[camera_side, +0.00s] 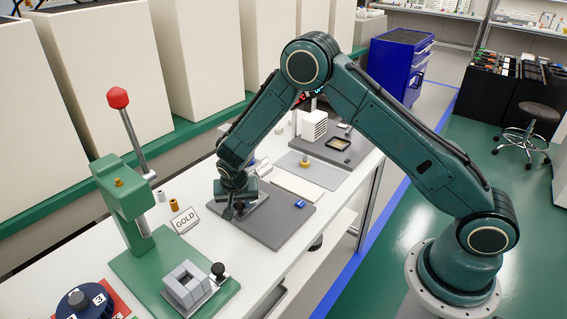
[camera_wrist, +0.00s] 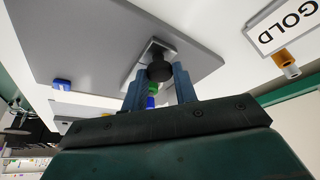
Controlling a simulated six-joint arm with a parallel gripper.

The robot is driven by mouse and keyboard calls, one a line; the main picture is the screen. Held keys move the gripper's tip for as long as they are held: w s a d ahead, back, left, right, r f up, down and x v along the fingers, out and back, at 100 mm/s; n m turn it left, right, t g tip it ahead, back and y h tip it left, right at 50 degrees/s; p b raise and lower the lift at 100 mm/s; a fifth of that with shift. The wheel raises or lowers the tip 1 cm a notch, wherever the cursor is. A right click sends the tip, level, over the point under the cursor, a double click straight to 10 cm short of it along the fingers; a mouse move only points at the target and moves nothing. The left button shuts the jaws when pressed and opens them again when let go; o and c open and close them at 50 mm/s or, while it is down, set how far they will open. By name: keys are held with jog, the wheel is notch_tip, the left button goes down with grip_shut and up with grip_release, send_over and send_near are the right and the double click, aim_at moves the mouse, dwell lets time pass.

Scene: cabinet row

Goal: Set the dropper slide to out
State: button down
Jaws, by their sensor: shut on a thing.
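My gripper (camera_side: 232,211) reaches down over a grey board (camera_side: 283,226) in the middle of the bench. In the wrist view its two blue-grey fingers (camera_wrist: 159,88) stand on either side of a round black knob (camera_wrist: 160,71), shut on it. The knob sits on a light metal slide plate (camera_wrist: 146,58) on the grey board; this looks like the dropper slide. A green piece and a blue piece (camera_wrist: 150,103) show between the fingers. In the side view my gripper hides most of the knob, and I cannot tell how far the slide is drawn.
A GOLD sign (camera_side: 185,219) stands just left of the board. A small blue block (camera_side: 299,204) lies at the board's right. A green press (camera_side: 126,200) with a red-knobbed lever stands at front left, and its base carries another black knob (camera_side: 218,268).

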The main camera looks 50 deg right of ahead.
jog(key=shift+s, duration=0.1)
jog(key=s, duration=1.2)
jog(key=shift+s, duration=0.2)
jog(key=c, duration=1.1)
grip_release()
jog(key=shift+r, duration=0.15)
jog(key=shift+v, duration=0.85)
jog(key=v, duration=1.1)
jog(key=shift+a+r, duration=0.15)
jog(key=shift+r, duration=0.2)
